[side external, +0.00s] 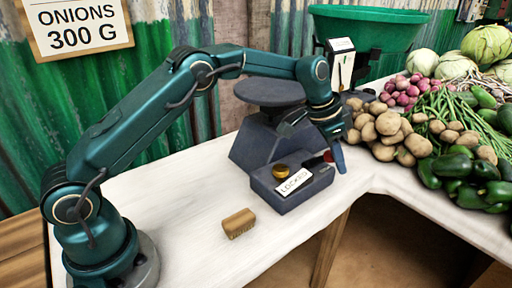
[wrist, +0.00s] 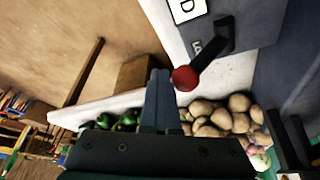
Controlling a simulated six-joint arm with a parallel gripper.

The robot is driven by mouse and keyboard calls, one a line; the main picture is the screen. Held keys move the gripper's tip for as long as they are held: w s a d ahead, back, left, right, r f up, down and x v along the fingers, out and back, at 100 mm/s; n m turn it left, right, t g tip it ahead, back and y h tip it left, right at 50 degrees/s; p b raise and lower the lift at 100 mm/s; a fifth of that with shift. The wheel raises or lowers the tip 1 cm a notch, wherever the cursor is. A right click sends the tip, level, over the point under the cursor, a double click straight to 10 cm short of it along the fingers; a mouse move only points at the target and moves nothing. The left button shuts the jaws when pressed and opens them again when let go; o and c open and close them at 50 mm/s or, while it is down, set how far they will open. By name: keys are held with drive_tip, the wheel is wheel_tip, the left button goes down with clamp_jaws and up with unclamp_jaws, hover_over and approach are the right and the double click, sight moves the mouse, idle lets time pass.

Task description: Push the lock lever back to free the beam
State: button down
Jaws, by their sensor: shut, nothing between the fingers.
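The lock lever has a red knob (side external: 328,156) and stands at the right end of a dark box whose label (side external: 293,182) reads LOCKED. In the wrist view the red knob (wrist: 185,78) sits on a dark arm (wrist: 212,53). My gripper (side external: 341,168) is shut and empty, pointing down at the right side of the box. Its fingertips (wrist: 160,74) are just left of the knob in the wrist view; I cannot tell whether they touch it. The balance has a round dark pan (side external: 269,92) on a grey body; the beam is not clearly visible.
A brass knob (side external: 281,170) is on top of the box. Potatoes (side external: 385,135) and green peppers (side external: 465,175) are heaped close to the right of my gripper. The front left counter is mostly clear.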

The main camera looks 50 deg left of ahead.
sight(319, 157)
drive_tip(key=shift+a+r, duration=0.15)
drive_tip(key=shift+a, duration=1)
drive_tip(key=shift+a+r, duration=0.15)
drive_tip(key=shift+a, duration=1.2)
drive_tip(key=shift+a+r, duration=0.1)
drive_tip(key=shift+a, duration=0.15)
drive_tip(key=shift+d+r, duration=0.35)
drive_tip(key=shift+r, duration=0.5)
drive_tip(key=shift+d+r, duration=0.3)
drive_tip(key=shift+r, duration=0.6)
drive_tip(key=shift+d+r, duration=0.35)
drive_tip(key=shift+r, duration=0.5)
drive_tip(key=shift+d+r, duration=0.2)
drive_tip(key=shift+r, duration=0.4)
